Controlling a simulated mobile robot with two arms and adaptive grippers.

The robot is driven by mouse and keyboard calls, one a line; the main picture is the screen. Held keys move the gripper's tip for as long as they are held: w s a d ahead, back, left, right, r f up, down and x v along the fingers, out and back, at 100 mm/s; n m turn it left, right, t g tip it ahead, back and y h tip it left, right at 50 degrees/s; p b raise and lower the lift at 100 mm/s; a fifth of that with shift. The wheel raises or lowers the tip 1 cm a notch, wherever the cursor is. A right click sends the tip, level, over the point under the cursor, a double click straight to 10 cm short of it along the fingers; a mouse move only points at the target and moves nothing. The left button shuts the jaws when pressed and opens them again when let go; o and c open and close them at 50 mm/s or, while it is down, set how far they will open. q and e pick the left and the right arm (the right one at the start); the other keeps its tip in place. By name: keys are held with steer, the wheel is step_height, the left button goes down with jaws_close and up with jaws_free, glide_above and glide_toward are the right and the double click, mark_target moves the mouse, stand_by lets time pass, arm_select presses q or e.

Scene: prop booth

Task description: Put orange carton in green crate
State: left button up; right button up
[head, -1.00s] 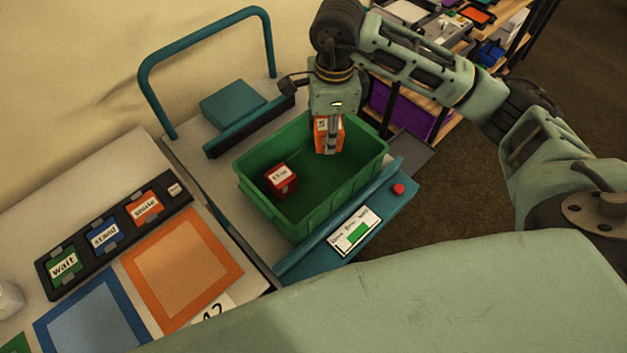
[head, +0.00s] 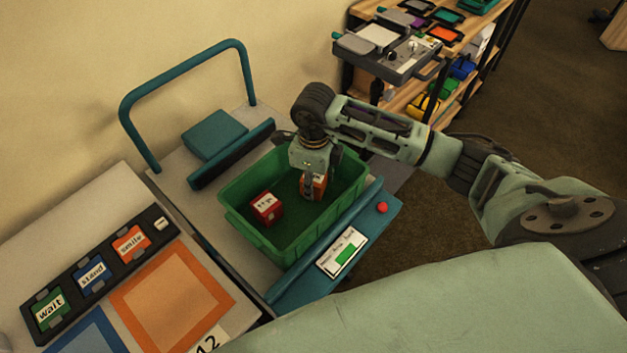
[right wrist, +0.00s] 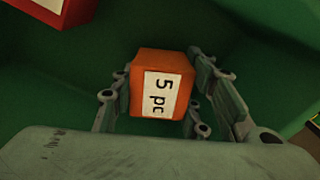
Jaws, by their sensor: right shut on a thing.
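The orange carton (head: 318,186) is inside the green crate (head: 282,258), toward its right side. My right gripper (head: 314,194) reaches down into the crate and is shut on the carton. I cannot tell whether the carton touches the crate floor. A red carton (head: 265,208) with a white label stands in the crate to the left; its corner also shows in the right wrist view (right wrist: 78,12). My left gripper is not in view.
The crate stands on a grey and teal bench with a teal hoop rail (head: 125,110), a label card (head: 342,252) and a red button (head: 381,208). At left is a board with word cards and an orange-framed mat (head: 128,290). A wooden shelf (head: 462,75) stands behind.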

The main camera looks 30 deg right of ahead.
steer(key=shift+f, duration=0.4)
steer(key=shift+f, duration=0.1)
steer(key=shift+f+b, duration=0.15)
steer(key=shift+b, duration=0.15)
steer(key=o, duration=1.2)
